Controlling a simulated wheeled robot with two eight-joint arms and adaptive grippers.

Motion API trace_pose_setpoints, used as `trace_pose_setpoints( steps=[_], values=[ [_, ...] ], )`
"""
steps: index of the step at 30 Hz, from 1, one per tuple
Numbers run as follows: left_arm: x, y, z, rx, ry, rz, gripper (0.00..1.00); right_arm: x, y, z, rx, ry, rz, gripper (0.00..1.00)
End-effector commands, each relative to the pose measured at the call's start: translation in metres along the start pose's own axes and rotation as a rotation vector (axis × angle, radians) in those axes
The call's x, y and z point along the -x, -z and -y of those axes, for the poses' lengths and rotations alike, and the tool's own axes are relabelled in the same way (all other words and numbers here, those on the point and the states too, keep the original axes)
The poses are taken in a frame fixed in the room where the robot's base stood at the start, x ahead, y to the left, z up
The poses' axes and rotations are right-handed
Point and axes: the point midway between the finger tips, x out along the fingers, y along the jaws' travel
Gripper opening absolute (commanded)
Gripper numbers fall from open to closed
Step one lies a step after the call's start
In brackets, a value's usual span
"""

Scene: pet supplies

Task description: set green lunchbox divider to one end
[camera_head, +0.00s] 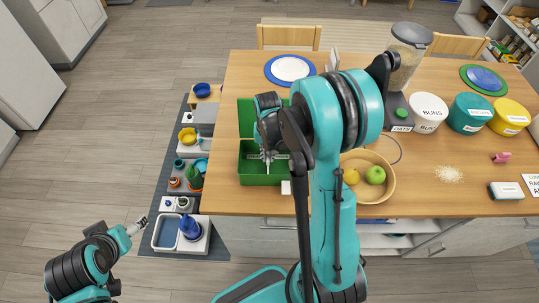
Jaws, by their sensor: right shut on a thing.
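The green lunchbox (262,180) stands open near the left edge of the wooden table, its lid (246,118) raised at the back. A thin grey divider (281,157) lies crosswise inside, toward the back half of the box. My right gripper (266,162) reaches down into the box from above and is shut on the divider. My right arm covers the back right part of the lunchbox. My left gripper (139,225) is over the floor at the lower left, away from the table; its fingers are too small to read.
A wooden bowl (378,190) with a green apple and a yellow fruit stands right of my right arm. Canisters (429,112) and an oats dispenser (408,45) stand further right. A blue-rimmed plate (290,69) lies behind the lunchbox. Pet items on a dark mat (160,190) line the floor left of the table.

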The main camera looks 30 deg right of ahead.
Motion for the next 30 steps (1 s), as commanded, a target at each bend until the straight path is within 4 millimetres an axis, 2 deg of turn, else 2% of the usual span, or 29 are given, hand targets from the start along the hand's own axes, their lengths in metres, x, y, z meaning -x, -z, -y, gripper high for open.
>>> trace_pose_setpoints(
  steps=[3,4,30],
  values=[
    [-0.006,-0.005,0.000,0.000,0.000,0.000,0.75,-0.002,0.000,0.023,0.007,0.001,0.000,0.00],
    [-0.006,-0.005,0.000,0.000,0.000,0.000,0.75,-0.002,0.000,0.026,0.005,0.001,0.000,0.00],
    [-0.005,-0.004,0.000,0.000,0.000,0.000,0.75,0.000,0.000,0.026,0.001,0.001,-0.001,0.00]
  ],
)
